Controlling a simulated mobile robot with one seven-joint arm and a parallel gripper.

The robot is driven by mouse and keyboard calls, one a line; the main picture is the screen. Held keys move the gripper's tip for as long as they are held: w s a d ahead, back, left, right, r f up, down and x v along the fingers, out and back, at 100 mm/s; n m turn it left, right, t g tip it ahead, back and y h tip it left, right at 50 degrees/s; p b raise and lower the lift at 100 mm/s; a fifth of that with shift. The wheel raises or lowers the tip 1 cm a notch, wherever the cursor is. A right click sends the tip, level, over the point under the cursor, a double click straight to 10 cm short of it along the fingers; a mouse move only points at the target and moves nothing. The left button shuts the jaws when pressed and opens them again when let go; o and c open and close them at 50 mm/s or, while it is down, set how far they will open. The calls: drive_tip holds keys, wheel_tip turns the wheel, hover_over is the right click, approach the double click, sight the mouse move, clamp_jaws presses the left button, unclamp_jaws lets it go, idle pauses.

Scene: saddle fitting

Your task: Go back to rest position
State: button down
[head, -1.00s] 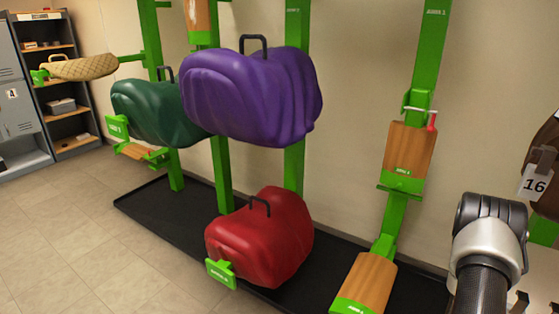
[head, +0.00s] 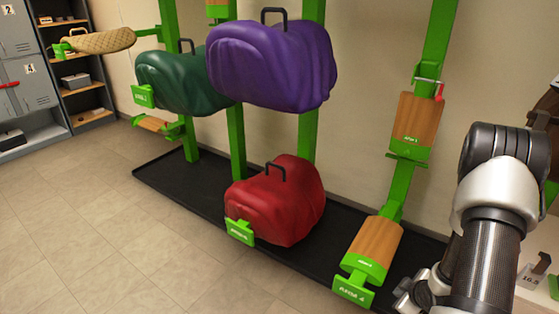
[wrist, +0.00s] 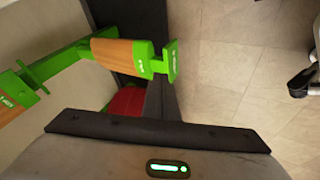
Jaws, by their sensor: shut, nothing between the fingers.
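My gripper (wrist: 157,130) shows in the wrist view as a dark bar across the bottom, with a green-lit strip on the pale body behind it. It is shut and holds nothing. Its fingertips are hard to make out. In the head view my arm is at the right, and part of its end shows low, close to the right of the lowest wooden-topped holder (head: 374,245). The same view leaves most of the gripper hidden behind the arm.
The green rack carries a purple saddle (head: 270,65), a green one (head: 180,85) and a red one (head: 280,205). A tan saddle (head: 98,41) is at the left. A black mat (head: 185,195) lies below. An empty wooden-topped holder (head: 416,122) is higher up. Tiled floor (head: 80,230) is clear at left.

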drive_tip(key=w+a+r+m+h, duration=0.1)
drive_tip(key=a+r+m, duration=0.15)
drive_tip(key=r, duration=1.05)
drive_tip(key=a+r+m+h, duration=0.15)
drive_tip(key=a+r, duration=0.25)
drive_tip(key=r, duration=1)
drive_tip(key=s+a+r+m+g+y, duration=0.1)
drive_tip(key=s+a+r+m+y, duration=0.1)
drive_tip(key=s+a+r, duration=0.7)
drive_tip(key=s+a+r+m+y, duration=0.1)
drive_tip(key=s+a+r+m, duration=0.2)
drive_tip(key=s+a+r, duration=0.5)
wheel_tip(320, 180, up, 18)
drive_tip(key=s+d+p, duration=0.2)
drive_tip(key=p, duration=1.9)
drive_tip(key=shift+r, duration=0.15)
